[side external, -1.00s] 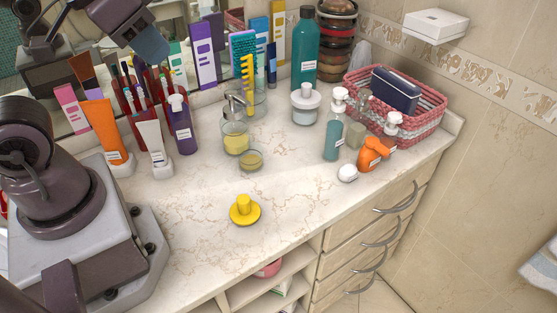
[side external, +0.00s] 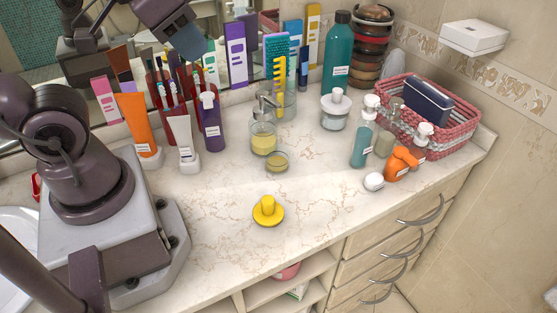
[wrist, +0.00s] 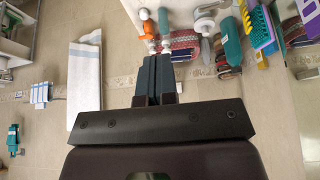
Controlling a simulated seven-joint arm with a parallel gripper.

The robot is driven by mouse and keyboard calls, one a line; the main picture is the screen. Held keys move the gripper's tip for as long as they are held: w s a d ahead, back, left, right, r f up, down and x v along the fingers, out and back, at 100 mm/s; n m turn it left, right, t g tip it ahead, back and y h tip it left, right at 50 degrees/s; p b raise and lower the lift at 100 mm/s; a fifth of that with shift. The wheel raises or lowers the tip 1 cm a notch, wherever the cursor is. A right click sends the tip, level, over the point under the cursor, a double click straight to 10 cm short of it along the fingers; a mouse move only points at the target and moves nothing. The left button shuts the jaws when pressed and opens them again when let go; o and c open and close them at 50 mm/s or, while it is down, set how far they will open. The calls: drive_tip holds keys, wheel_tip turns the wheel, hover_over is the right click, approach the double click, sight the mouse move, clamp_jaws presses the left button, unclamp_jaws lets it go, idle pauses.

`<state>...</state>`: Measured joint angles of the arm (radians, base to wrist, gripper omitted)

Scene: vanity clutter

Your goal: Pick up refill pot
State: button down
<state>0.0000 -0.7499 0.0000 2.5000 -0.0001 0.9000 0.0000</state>
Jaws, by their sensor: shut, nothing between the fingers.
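No label that I can read names the refill pot. A small low glass pot (side external: 276,163) with yellowish contents stands mid-counter, in front of a clear pump dispenser (side external: 263,138) with a similar filling. A white jar with a knobbed lid (side external: 334,111) stands further back to the right. A yellow round piece with a knob (side external: 267,211) lies nearer the front. My gripper (side external: 190,45) is high at the back left, above the tubes, apart from all these pots. In the wrist view its fingers (wrist: 155,66) are together and empty.
A tall teal bottle (side external: 337,52), a teal pump bottle (side external: 364,137), an orange bottle (side external: 400,163) and a pink basket (side external: 457,137) crowd the right. Tubes and an orange tube (side external: 138,122) stand at left. The counter's front middle (side external: 220,235) is mostly clear.

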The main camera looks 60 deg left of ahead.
drive_tip(key=shift+c, duration=0.8)
unclamp_jaws()
drive_tip(key=shift+w, duration=0.1)
drive_tip(key=w+d+f+m+g+y, duration=0.3)
drive_tip(key=w+f+m+g+y, duration=0.45)
drive_tip(key=w+f+m, duration=0.65)
drive_tip(key=m+t+y, duration=0.2)
drive_tip(key=m+y, duration=0.2)
drive_tip(key=y, duration=0.2)
approach(283, 163)
drive_tip(key=x, duration=1.1)
drive_tip(key=shift+a+f, duration=0.1)
drive_tip(key=shift+a, duration=0.3)
